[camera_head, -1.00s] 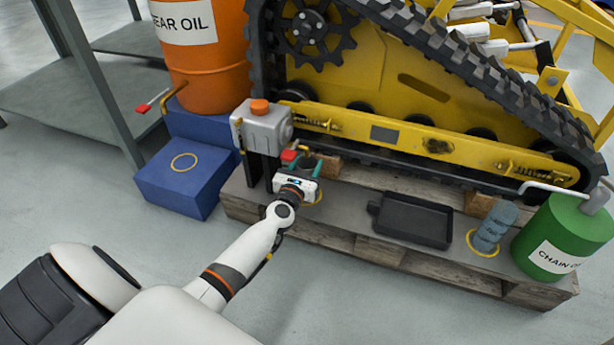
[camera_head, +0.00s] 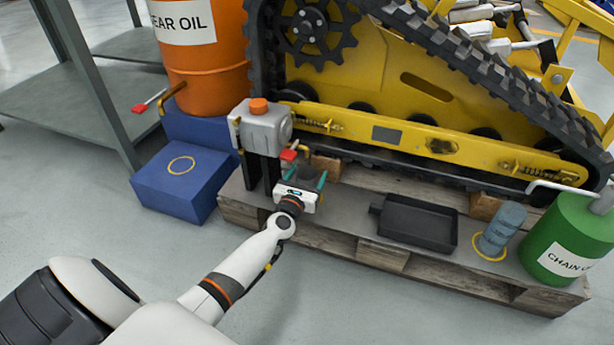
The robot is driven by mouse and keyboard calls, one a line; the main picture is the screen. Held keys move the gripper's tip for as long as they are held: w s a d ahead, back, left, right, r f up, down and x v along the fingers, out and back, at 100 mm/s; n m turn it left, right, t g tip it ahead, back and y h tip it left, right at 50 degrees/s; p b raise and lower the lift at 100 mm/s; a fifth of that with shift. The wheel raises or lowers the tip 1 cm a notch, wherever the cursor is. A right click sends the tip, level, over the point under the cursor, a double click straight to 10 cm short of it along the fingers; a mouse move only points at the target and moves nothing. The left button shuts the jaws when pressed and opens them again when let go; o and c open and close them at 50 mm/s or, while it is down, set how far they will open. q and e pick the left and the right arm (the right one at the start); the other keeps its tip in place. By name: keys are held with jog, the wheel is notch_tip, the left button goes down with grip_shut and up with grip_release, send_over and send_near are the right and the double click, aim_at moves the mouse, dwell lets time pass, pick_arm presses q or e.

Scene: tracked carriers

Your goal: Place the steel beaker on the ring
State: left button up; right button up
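My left gripper (camera_head: 304,180) is at the front of the pallet, below the grey tank's tap. Its teal fingers point away from me, one on each side of a dark grey object (camera_head: 308,175), possibly the steel beaker. The gripper body hides much of it, and I cannot tell whether the fingers press on it. One yellow ring (camera_head: 181,165) lies bare on the blue step. Another yellow ring (camera_head: 476,249) is on the pallet's right part, around the foot of a blue-grey marked cylinder (camera_head: 502,228). My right gripper is out of view.
The grey tank (camera_head: 262,130) with an orange cap stands above the gripper, its red-handled tap (camera_head: 289,155) close by. A black tray (camera_head: 418,222) and a green chain oil can (camera_head: 566,240) stand on the pallet (camera_head: 370,250). The yellow tracked machine (camera_head: 390,80) rises behind.

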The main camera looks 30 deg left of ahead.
pick_arm(q)
jog(key=shift+r, duration=0.25)
jog(key=p+v, duration=0.3)
jog(key=v, duration=0.9)
